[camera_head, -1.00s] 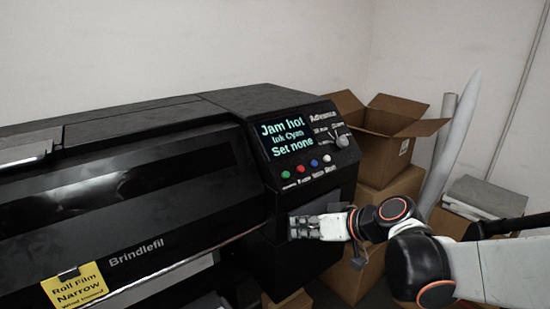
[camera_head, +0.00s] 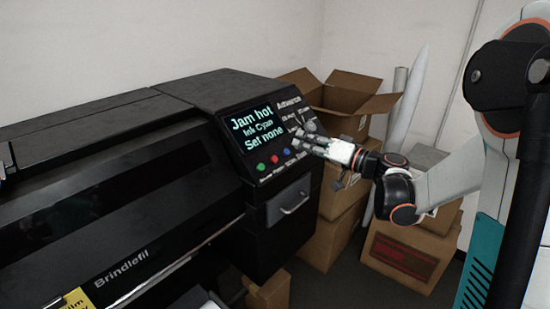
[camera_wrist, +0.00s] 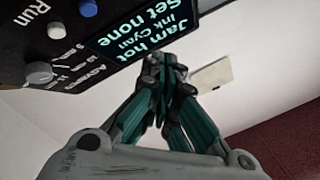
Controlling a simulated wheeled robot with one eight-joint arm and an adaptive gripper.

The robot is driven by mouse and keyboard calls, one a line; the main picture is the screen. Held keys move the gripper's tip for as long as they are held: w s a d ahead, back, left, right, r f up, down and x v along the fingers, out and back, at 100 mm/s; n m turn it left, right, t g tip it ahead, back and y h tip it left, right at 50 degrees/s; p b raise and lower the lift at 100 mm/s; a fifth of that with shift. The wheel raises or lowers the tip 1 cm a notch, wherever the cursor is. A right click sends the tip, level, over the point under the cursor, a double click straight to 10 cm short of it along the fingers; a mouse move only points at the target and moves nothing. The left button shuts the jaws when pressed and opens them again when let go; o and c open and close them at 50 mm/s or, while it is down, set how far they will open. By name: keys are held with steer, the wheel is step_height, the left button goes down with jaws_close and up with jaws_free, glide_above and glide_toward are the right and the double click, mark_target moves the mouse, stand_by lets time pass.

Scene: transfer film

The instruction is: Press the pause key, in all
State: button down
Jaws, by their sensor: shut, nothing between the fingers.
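The black printer's control panel holds a lit screen (camera_head: 257,130) reading "Jam hot, Ink Cyan, Set none"; it also shows in the wrist view (camera_wrist: 150,28). Below the screen sit a green key (camera_head: 261,167), a red key (camera_head: 274,160) and a blue key (camera_head: 287,152). Their small labels are too blurred to tell which is pause. In the wrist view the blue key (camera_wrist: 88,8) and a pale key (camera_wrist: 55,31), near the word "Run", show. My gripper (camera_head: 300,140) is shut and empty at the panel's right side, covering part of it. Contact with the panel cannot be told.
A grey knob (camera_head: 309,126) is on the panel's right; it also shows in the wrist view (camera_wrist: 39,73). A handle (camera_head: 295,203) juts out below the panel. Open cardboard boxes (camera_head: 345,98) and pale rolls (camera_head: 405,115) stand behind and right.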

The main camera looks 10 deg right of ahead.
mark_target(274, 160)
steer(key=shift+a+f, duration=0.1)
steer(key=shift+w+a+f+b, duration=0.65)
steer(key=shift+w+f, duration=0.2)
steer(key=shift+f, duration=0.15)
steer(key=shift+w+a+f+b, duration=0.5)
steer(key=shift+w+f+b, duration=0.3)
steer(key=shift+f, duration=0.25)
steer(key=shift+w+a+f+b, duration=0.65)
steer(key=shift+w+f, duration=0.2)
steer(key=shift+f, duration=0.15)
steer(key=shift+w+a+f+b, duration=0.15)
steer(key=shift+w+f+b, duration=0.1)
steer(key=shift+b, duration=0.15)
steer(key=shift+w+a+f+b, duration=0.2)
steer(key=shift+w+f+b, duration=0.05)
steer(key=shift+f+b, duration=0.1)
steer(key=shift+r, duration=0.1)
stand_by(0.4)
steer(key=shift+s+d+r+p, duration=0.3)
steer(key=shift+s+d+r, duration=0.05)
steer(key=shift+s+r, duration=0.2)
steer(key=shift+r, duration=0.1)
